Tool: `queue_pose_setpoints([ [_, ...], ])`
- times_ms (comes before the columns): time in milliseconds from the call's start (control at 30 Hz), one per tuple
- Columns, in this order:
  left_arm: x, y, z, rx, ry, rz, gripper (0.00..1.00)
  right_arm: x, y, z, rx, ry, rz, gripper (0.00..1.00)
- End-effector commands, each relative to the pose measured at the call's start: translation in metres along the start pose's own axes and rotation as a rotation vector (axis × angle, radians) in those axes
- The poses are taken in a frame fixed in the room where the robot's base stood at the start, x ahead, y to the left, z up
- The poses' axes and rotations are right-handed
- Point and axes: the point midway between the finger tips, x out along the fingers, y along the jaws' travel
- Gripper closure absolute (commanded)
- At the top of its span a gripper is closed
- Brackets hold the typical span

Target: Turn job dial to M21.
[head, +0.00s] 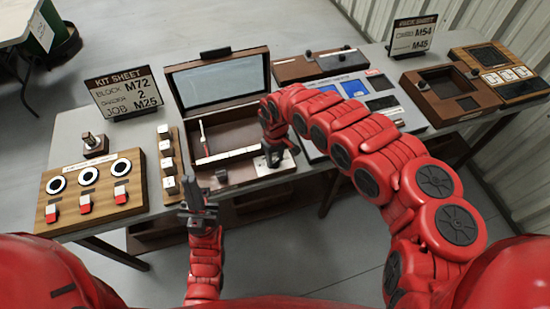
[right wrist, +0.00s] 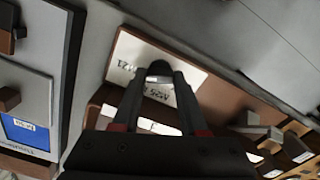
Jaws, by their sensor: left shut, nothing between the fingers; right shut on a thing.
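The job dial's pale label plate (head: 284,166) lies at the front right of the open case on the table. In the right wrist view the dial plate (right wrist: 200,75) has a brown border and printed labels, one reading M21 and another that looks like M25. The dark dial knob (right wrist: 158,68) sits between the fingertips of my right gripper (right wrist: 160,82), which is shut on it. In the head view my right gripper (head: 274,152) hides most of the dial, and the pointer direction cannot be told. My left gripper (head: 194,196) is shut and empty in front of the table.
A kit sheet (head: 125,90) reads JOB M25. The open case (head: 222,105) stands behind the grippers. A wooden panel (head: 95,175) with round dials and red switches lies left; a blue-screened panel (head: 350,88) and brown boxes (head: 450,95) lie right.

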Motion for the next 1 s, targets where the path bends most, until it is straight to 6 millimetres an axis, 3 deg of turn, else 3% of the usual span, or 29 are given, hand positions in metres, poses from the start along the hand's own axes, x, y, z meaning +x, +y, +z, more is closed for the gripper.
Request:
queue_pose_setpoints([
  [33,0.000,0.000,0.000,0.000,0.000,0.000,1.00,-0.001,0.000,-0.001,0.002,0.002,0.000,1.00],
  [67,0.000,0.000,0.000,0.000,0.000,0.000,1.00,-0.001,0.000,-0.001,0.002,0.002,0.000,0.52],
  [200,0.000,0.000,0.000,0.000,0.000,0.000,1.00,0.000,0.000,-0.001,0.001,0.002,0.000,0.28],
  [633,-0.001,0.000,0.000,0.000,0.000,0.000,1.00,-0.010,0.001,-0.002,-0.001,0.005,0.003,0.28],
  [767,-0.004,0.000,0.001,0.000,0.000,0.000,1.00,-0.028,0.003,-0.002,-0.001,0.006,0.006,0.28],
  [1000,-0.012,0.001,0.002,0.000,0.000,0.000,1.00,-0.085,0.004,-0.002,0.001,0.008,0.008,0.28],
])
